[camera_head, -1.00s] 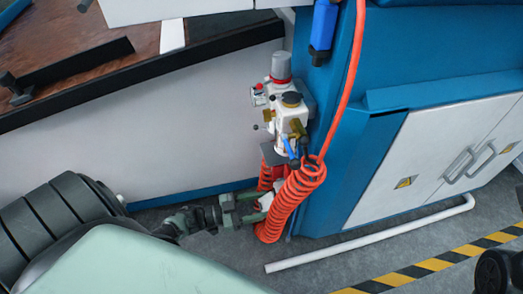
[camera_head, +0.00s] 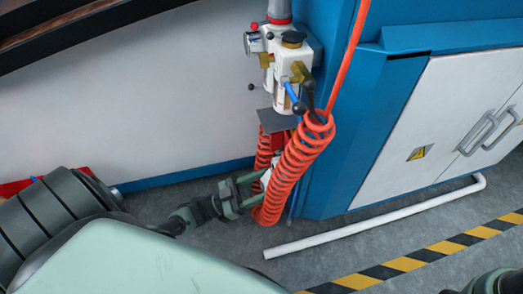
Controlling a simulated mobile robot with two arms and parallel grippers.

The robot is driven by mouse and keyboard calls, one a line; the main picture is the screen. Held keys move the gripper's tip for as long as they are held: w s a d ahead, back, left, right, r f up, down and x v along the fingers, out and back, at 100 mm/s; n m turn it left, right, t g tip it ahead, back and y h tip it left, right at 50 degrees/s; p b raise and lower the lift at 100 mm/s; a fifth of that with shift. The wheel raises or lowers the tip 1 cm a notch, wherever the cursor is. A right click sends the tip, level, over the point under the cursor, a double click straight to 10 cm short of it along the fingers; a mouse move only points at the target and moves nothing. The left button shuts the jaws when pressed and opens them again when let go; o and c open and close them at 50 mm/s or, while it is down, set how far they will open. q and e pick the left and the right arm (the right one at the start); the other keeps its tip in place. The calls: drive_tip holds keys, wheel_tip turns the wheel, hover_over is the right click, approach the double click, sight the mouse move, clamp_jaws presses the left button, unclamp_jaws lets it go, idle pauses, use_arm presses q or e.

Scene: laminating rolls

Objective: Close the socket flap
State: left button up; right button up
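The socket flap looks to be the dark grey plate (camera_head: 277,120) below the white valve unit. It sticks out from the wall, raised, above a red socket body (camera_head: 264,150) that the orange coiled hose (camera_head: 290,172) largely hides. My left gripper (camera_head: 257,188) is low beside the coil, below and left of the flap and apart from it. Its two fingers point right and are spread, with a gap between them. A small white part (camera_head: 266,178) shows near the fingertips; whether they touch it I cannot tell. Only part of my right arm shows at the bottom right.
The valve unit (camera_head: 287,70) with gauge and levers hangs above the flap. A blue and white cabinet (camera_head: 420,130) stands right. A white pipe (camera_head: 375,222) runs along the floor, near yellow-black tape (camera_head: 405,264). Floor below the gripper is clear.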

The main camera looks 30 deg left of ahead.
use_arm(q)
drive_tip(key=o, duration=1.4)
drive_tip(key=v, duration=0.8)
